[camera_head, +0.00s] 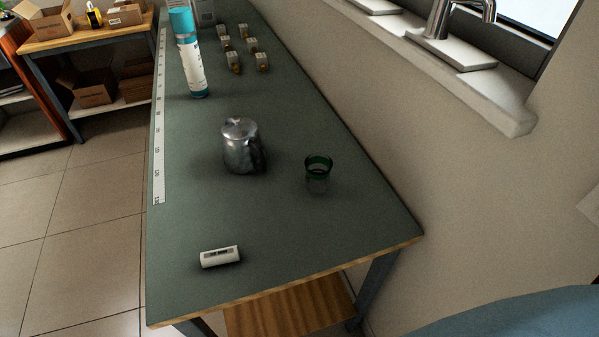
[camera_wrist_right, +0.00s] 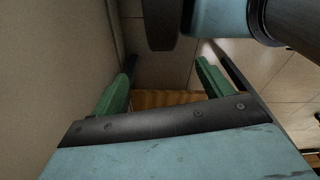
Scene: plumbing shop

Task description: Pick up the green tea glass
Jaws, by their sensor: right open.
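The green tea glass (camera_head: 317,174) stands upright on the green-grey workbench (camera_head: 280,235), with a green rim band and a clearer lower part. It is to the right of a metal lidded pot (camera_head: 242,147), with a gap between them. In the right wrist view my right gripper (camera_wrist_right: 165,80) is open and empty, its green fingers wide apart. Floor and a wooden shelf (camera_wrist_right: 165,98) show between and below the fingers. The glass does not show in the right wrist view. My left gripper is not in view.
A white cylinder (camera_head: 220,256) lies near the bench's front edge. A teal and white tube (camera_head: 188,55) stands at the back left, with several small fittings (camera_head: 236,62) to its right. A ruler strip (camera_head: 158,130) runs along the left edge. A wall (camera_head: 400,110) borders the right side.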

